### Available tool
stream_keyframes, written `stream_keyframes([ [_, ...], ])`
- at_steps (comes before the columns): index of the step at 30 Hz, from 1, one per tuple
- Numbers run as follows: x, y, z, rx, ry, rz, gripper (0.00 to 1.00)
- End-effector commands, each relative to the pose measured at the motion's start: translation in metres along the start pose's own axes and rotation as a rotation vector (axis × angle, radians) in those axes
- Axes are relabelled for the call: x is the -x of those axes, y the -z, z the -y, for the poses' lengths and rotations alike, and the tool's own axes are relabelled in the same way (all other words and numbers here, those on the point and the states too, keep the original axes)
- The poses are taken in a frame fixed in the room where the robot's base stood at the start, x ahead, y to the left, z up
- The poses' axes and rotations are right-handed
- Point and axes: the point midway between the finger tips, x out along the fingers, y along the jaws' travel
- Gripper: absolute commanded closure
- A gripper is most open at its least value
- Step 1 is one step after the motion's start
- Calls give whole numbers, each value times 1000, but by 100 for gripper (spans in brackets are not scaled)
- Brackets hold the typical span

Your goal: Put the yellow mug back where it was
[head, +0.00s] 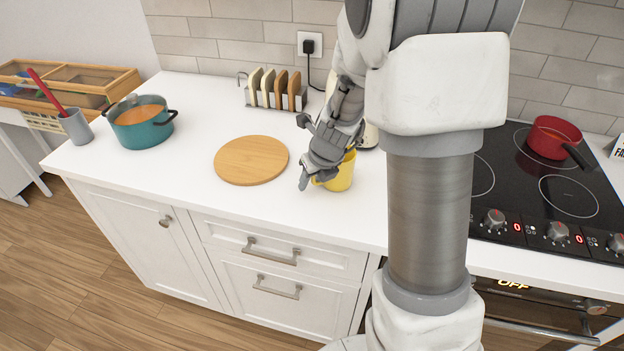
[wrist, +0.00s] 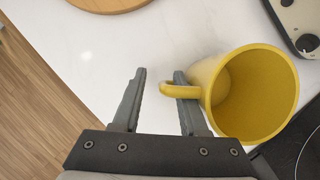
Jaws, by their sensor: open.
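The yellow mug (head: 344,172) stands on the white counter, right of the round wooden board, partly hidden behind my gripper (head: 312,182) in the head view. In the wrist view the mug (wrist: 255,92) is at the right, with its open top showing and its inside looking empty. Its handle points left and crosses my right finger. The handle's outer end reaches into the gap between the fingers. My gripper (wrist: 161,76) is open, with the jaws apart. I cannot tell whether the right finger touches the handle or passes through its loop.
The round wooden board (head: 251,160) lies left of the mug. A toast rack (head: 275,92) stands behind it, and a teal pot (head: 140,122) is far left. A cream appliance (wrist: 298,22) is close behind the mug. The cooktop (head: 545,178) with a red pan (head: 553,138) is right.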

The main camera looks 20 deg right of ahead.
Motion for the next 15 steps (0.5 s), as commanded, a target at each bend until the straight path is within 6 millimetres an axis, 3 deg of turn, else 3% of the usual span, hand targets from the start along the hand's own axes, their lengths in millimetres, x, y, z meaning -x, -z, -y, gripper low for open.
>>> stream_keyframes([
  [5, 13, -3, 0, 1, 2, 2, 57],
  [15, 86, -4, 0, 2, 1, 4, 57],
])
